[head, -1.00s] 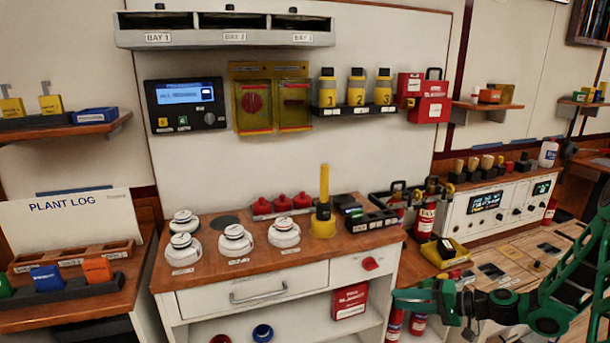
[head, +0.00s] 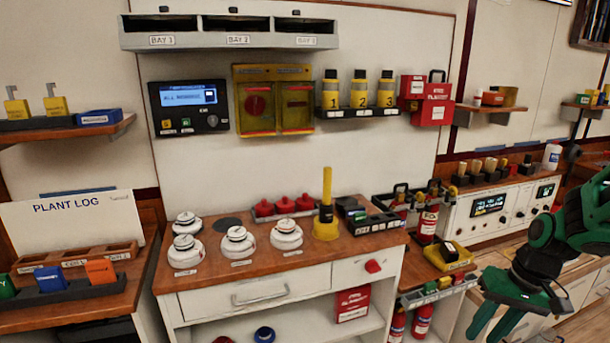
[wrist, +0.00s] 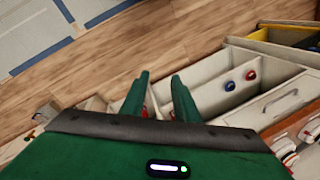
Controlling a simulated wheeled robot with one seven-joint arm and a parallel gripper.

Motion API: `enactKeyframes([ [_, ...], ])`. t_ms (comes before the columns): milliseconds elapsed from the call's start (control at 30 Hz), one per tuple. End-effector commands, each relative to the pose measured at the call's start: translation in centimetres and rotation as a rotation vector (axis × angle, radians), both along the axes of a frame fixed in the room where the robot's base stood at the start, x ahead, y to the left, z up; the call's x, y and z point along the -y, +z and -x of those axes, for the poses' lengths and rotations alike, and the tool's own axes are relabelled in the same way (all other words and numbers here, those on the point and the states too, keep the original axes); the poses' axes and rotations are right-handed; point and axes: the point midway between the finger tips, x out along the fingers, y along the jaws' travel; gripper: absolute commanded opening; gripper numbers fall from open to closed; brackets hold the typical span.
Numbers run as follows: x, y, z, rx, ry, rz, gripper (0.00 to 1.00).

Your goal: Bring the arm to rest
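My gripper (head: 492,320) is at the lower right of the head view, on my green arm, with its two green fingers pointing down. It hangs in front of the cabinets, to the right of the white workbench. In the wrist view my gripper (wrist: 158,84) shows two green fingers spread apart with nothing between them. Beyond the fingertips are wooden floor and the open shelf of the workbench (wrist: 215,92).
The workbench top (head: 215,263) holds white round detectors (head: 287,236) and a yellow tool (head: 326,215). Red extinguishers (head: 424,318) stand near my gripper. A yellow tray (head: 447,262) sits on the low side shelf. Floor (wrist: 150,40) is clear below.

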Motion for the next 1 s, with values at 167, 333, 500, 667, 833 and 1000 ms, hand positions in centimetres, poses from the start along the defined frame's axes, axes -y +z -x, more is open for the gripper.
enactKeyframes([
  [167,1.3,3.5,4.5,-0.032,-0.065,0.098,0.28],
  [333,2.2,6.2,9.2,-0.061,-0.148,0.159,0.28],
  [500,2.5,8.1,13.6,-0.081,-0.232,0.187,0.28],
  [667,2.6,8.9,16.3,-0.095,-0.284,0.192,0.28],
  [833,2.6,9.1,17.2,-0.1,-0.303,0.193,0.28],
  [1000,2.6,9.1,17.2,-0.1,-0.303,0.193,0.28],
])
